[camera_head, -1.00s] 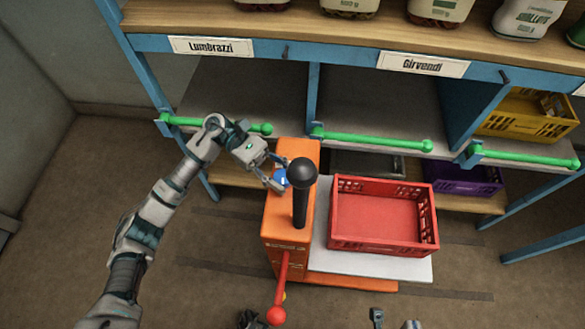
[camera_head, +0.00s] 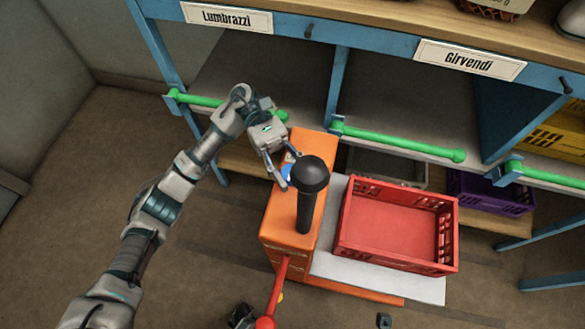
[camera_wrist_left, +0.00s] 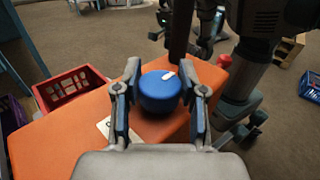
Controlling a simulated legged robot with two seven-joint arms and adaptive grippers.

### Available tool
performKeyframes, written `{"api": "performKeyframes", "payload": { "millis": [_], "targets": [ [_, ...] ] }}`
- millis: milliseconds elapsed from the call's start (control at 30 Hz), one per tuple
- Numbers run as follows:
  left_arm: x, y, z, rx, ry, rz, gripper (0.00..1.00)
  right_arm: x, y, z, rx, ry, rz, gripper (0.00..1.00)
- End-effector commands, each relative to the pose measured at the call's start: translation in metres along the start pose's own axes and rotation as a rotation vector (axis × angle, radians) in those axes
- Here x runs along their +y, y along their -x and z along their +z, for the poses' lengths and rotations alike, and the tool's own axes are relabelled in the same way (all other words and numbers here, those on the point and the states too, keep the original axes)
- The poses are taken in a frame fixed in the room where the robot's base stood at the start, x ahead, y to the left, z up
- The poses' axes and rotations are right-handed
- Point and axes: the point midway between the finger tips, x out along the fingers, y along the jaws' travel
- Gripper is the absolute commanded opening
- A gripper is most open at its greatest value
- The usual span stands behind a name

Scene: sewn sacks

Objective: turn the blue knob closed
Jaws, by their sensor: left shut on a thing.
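The blue knob (camera_wrist_left: 160,92) is round with a white mark on its top. It sits on the orange machine (camera_wrist_left: 60,130), which also shows in the head view (camera_head: 285,222). My left gripper (camera_wrist_left: 166,85) is around the knob, one finger on each side, shut on it. In the head view my left gripper (camera_head: 287,172) is at the machine's top behind the black-topped lever, and only a bit of blue shows between the fingers. Of my right gripper at most a small dark part shows at the bottom edge, too little to tell its state.
The black-topped lever (camera_head: 308,195) stands close beside my left fingers. A red-handled lever (camera_head: 278,287) is on the machine's front. A red crate (camera_head: 395,232), seemingly empty, sits on a white plate to the right. A blue-framed shelf with green bars (camera_head: 400,146) stands behind.

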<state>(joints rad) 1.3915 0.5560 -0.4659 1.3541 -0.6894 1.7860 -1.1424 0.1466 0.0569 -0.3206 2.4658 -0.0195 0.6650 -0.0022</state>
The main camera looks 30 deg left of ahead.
Motion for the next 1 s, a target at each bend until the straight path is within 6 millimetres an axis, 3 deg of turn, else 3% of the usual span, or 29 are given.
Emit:
{"api": "performKeyframes", "payload": {
  "millis": [33,100,467,800,1000],
  "targets": [
    [0.001,0.002,0.002,-0.003,-0.002,0.01,0.48,0.0,0.0,0.0,0.0,0.0,0.0,0.0],
    [0.001,0.002,0.002,-0.002,-0.002,0.009,0.66,0.0,0.0,0.0,0.0,0.0,0.0,0.0],
    [0.0,0.003,0.002,-0.001,-0.002,0.005,0.67,-0.001,-0.001,-0.005,0.006,0.0,-0.001,0.0],
    [0.001,0.058,0.001,-0.004,-0.001,0.008,0.67,-0.002,-0.001,-0.005,0.005,0.0,-0.002,0.0],
    [0.0,0.076,0.0,-0.003,-0.002,0.006,0.67,-0.002,-0.001,-0.005,0.005,0.0,-0.001,0.0]
  ]
}}
